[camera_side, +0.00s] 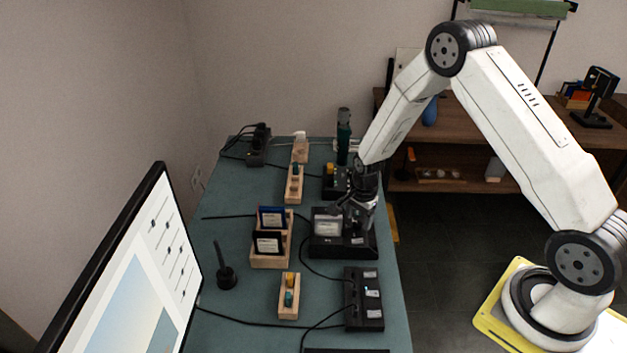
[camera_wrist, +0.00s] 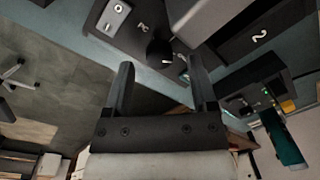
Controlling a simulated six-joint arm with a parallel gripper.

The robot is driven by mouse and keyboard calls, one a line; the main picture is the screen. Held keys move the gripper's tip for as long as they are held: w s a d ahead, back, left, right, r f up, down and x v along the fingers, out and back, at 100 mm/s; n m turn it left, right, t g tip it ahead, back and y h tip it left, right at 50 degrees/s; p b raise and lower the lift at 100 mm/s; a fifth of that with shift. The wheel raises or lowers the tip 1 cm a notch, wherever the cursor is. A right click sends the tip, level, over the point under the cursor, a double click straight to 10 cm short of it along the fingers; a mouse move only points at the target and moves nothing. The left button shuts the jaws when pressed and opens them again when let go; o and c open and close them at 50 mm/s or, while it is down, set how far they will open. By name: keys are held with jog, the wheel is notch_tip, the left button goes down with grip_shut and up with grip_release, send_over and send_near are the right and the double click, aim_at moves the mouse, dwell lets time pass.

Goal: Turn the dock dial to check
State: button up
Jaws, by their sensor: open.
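The black dock (camera_side: 342,247) stands near the right edge of the teal table in the side view, with a grey cartridge (camera_side: 326,222) upright in it. In the wrist view the dock's dark top (camera_wrist: 132,32) carries small white labels. A round black knob (camera_wrist: 158,53), which looks like the dial, shows between my fingertips in the picture. I cannot read its setting or tell whether the fingers reach around it. My gripper (camera_wrist: 161,64) is open with nothing held. In the side view my gripper (camera_side: 357,211) is low over the dock and hides the dial.
A wooden rack (camera_side: 270,252) with dark cards stands left of the dock. A black switch box (camera_side: 364,298) and a small wooden holder (camera_side: 289,296) lie nearer. A dark green bottle-like tool (camera_side: 343,137) stands behind. Cables cross the table. A monitor (camera_side: 135,275) fills the lower left.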

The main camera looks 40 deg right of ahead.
aim_at(359, 225)
jog(key=shift+s+r, duration=0.2)
jog(key=shift+r, duration=3.1)
jog(key=shift+s+a+r, duration=0.1)
jog(key=shift+a+r, duration=0.05)
jog(key=shift+r, duration=0.15)
jog(key=s+a+r+n+t, duration=0.1)
jog(key=s+a+r+n, duration=0.3)
jog(key=s+n, duration=0.3)
jog(key=s+a+r+n+t, duration=0.1)
jog(key=s+a+r+n, duration=0.3)
jog(key=s+r+n, duration=0.3)
jog(key=s+n, duration=0.1)
jog(key=n, duration=0.2)
jog(key=shift+a, duration=0.3)
